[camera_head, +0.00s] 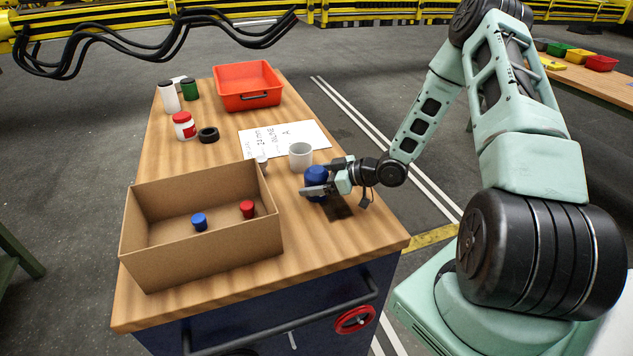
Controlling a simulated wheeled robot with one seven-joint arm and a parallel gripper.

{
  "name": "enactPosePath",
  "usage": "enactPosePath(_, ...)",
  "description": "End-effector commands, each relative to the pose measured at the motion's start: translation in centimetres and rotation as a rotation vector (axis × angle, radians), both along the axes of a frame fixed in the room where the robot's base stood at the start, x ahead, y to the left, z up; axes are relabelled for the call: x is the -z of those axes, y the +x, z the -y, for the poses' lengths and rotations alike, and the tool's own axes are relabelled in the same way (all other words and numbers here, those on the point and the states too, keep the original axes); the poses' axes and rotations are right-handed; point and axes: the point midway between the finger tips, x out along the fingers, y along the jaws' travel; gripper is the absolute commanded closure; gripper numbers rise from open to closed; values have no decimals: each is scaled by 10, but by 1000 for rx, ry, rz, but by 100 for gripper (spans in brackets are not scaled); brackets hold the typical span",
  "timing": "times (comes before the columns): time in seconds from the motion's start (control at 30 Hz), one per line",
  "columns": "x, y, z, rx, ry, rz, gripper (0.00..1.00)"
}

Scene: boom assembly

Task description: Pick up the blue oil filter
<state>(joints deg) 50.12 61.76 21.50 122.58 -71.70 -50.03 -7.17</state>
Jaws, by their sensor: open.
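The blue oil filter (316,175) is an upright dark blue cylinder on the wooden table, right of the cardboard box. My gripper (318,186) reaches it from the right, low over the table. Its jaws are open, with the near finger in front of the filter's lower part and the far finger partly hidden behind it. I cannot tell whether the fingers touch the filter.
The cardboard box (150,262) holds small blue (200,222) and red (247,209) pieces. A paper sheet (285,139), black ring (208,135), red-white jar (184,126) and red tray (247,86) lie farther back. The table's front right is clear.

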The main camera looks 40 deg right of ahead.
Motion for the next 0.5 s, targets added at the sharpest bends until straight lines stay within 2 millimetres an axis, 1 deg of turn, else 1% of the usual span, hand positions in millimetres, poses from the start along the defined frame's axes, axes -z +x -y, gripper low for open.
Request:
enactPosePath(0.03, 0, 0, 0, 0, 0, 0, 22)
enactPosePath(0.07, 0, 0, 0, 0, 0, 0, 31)
enactPosePath(0.1, 0, 0, 0, 0, 0, 0, 42)
enactPosePath(0.17, 0, 0, 0, 0, 0, 0, 58)
enactPosePath(0.2, 0, 0, 0, 0, 0, 0, 70)
enactPosePath(0.5, -1, 0, 0, 0, 1, 1, 71)
